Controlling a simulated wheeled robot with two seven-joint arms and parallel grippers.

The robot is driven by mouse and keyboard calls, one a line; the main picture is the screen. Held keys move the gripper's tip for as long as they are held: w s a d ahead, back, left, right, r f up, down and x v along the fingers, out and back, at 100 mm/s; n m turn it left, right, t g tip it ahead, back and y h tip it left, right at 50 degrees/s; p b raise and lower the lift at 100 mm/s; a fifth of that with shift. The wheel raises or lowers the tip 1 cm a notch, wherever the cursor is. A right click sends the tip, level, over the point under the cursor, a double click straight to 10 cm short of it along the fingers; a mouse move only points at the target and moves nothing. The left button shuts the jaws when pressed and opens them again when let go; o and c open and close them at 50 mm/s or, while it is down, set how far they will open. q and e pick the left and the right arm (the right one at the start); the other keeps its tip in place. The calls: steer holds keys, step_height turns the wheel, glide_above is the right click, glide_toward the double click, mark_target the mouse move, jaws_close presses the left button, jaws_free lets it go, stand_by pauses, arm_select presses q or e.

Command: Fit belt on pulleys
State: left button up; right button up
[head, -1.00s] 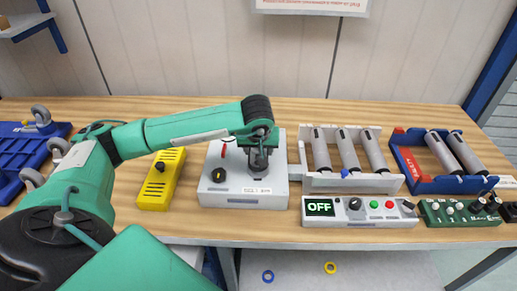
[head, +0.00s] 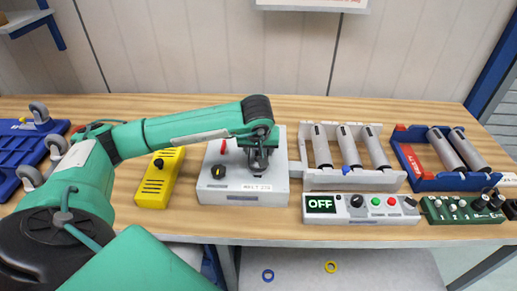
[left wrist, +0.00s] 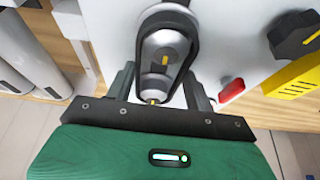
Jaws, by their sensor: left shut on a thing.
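A black belt (left wrist: 194,45) forms a loop around two silver pulleys with yellow marks, an upper one (left wrist: 168,45) and a lower one (left wrist: 153,88), in the left wrist view. I cannot tell how deep the belt sits on either pulley. My left gripper (left wrist: 160,88) is shut on the belt, with one finger on each side of it near the lower pulley. In the head view the left gripper (head: 259,159) points down over the grey belt unit (head: 218,191), and hides most of the pulleys. My right gripper is not in view.
A blue roller tray (head: 446,183) lies farther right.

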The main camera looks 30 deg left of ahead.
arm_select(q)
steer(key=shift+f, duration=0.25)
steer(key=o, duration=1)
steer(key=shift+o, duration=0.2)
steer(key=shift+r, duration=0.25)
step_height(320, 180, up, 7)
steer(key=p, duration=0.2)
steer(key=shift+f+p, duration=0.2)
steer(key=shift+p, duration=0.15)
stand_by(0.6)
stand_by(0.5)
